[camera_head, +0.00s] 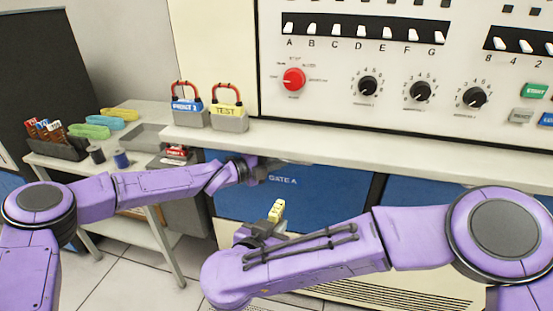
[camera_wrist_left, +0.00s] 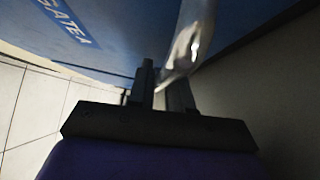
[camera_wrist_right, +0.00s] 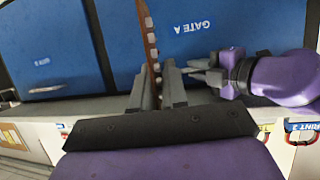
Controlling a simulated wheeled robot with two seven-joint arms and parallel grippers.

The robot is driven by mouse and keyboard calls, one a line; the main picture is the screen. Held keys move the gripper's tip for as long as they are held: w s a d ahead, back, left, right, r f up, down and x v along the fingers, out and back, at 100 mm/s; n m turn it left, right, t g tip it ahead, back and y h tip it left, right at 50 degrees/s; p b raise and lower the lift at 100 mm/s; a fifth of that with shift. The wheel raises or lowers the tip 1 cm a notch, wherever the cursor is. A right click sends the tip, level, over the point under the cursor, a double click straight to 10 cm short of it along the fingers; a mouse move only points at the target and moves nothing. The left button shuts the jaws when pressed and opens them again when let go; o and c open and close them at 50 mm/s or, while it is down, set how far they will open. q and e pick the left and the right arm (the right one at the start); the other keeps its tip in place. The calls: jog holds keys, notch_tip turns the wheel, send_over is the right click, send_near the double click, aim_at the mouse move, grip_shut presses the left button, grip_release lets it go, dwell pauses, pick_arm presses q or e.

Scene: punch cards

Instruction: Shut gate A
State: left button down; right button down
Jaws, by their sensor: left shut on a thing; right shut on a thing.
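Gate A (camera_head: 325,195) is the blue panel under the counter, with its name in white. My left gripper (camera_head: 272,166) is at its upper edge. In the left wrist view a shiny metal handle (camera_wrist_left: 188,42) on the blue gate runs down between the fingers, and the gripper is shut on it. My right gripper (camera_head: 268,224) is in front of the gate, shut on a narrow piece (camera_head: 276,210). In the right wrist view this piece looks brown with a row of pale blocks (camera_wrist_right: 148,35). I cannot tell how far the gate stands open.
Another blue panel (camera_head: 425,208) is to the right. A side table (camera_head: 70,165) at left holds a rack of cards, coloured rings and small pots. The floor (camera_head: 110,255) at left is clear.

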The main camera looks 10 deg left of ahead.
pick_arm(q)
jog(key=c, duration=1.4)
grip_release()
jog(key=shift+w+a+r, duration=0.15)
jog(key=shift+w+r, duration=0.05)
jog(key=shift+r, duration=0.25)
jog(key=shift+o, duration=1.2)
jog(key=shift+w+f, duration=0.1)
jog(key=shift+f, duration=0.25)
jog(key=v, duration=1.1)
jog(key=shift+s+a+p, duration=0.25)
jog(key=shift+s+p, duration=0.1)
jog(key=shift+p, duration=0.05)
